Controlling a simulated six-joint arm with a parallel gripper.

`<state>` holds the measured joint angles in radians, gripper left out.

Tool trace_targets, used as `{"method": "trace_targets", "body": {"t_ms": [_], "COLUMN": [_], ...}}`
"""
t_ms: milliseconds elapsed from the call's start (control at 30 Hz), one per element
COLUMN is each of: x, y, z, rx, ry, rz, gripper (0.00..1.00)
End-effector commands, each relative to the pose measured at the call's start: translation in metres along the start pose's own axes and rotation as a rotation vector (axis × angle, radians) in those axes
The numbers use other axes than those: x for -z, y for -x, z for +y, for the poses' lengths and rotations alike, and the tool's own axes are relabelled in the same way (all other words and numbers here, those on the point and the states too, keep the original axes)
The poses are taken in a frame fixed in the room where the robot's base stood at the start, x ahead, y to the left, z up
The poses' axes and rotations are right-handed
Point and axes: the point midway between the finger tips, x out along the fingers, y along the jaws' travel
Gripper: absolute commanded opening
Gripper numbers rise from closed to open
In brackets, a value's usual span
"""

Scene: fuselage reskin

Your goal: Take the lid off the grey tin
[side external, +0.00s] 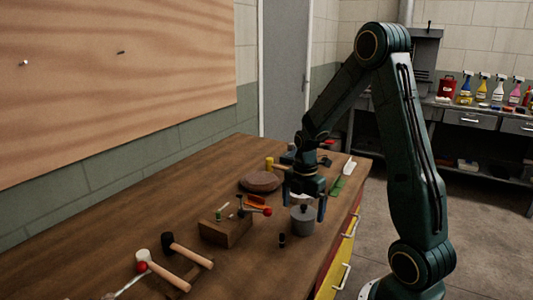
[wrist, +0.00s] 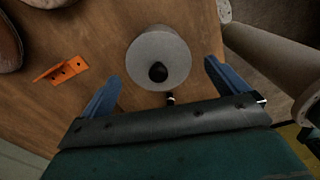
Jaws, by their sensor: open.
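The grey tin (side external: 302,221) stands upright on the wooden bench near its front edge. Its lid (wrist: 158,57) is on top and carries a dark round knob (wrist: 158,72). My gripper (side external: 305,206) is above the tin with its jaws pointing down. In the wrist view my gripper (wrist: 160,82) has its two blue fingers apart, one to each side of the tin and clear of it. The fingers hold nothing. How far the fingertips are above or beside the lid is hard to tell.
A wooden block (side external: 226,228) with small tools stands left of the tin. An orange bracket (wrist: 62,69) and a brown round pad (side external: 260,181) lie behind. A small dark cylinder (side external: 282,240) is close to the tin. Mallets (side external: 188,250) lie at the near left.

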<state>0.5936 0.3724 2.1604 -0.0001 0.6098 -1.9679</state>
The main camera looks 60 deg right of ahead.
Motion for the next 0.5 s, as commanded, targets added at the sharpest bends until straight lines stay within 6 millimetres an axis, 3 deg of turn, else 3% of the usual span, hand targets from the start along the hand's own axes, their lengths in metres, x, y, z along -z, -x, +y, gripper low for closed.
{"method": "trace_targets", "body": {"t_ms": [500], "x": [0.0001], "y": [-0.0009], "z": [0.0002], "rx": [-0.001], "ry": [0.0], "rz": [0.0], "gripper": [0.99]}}
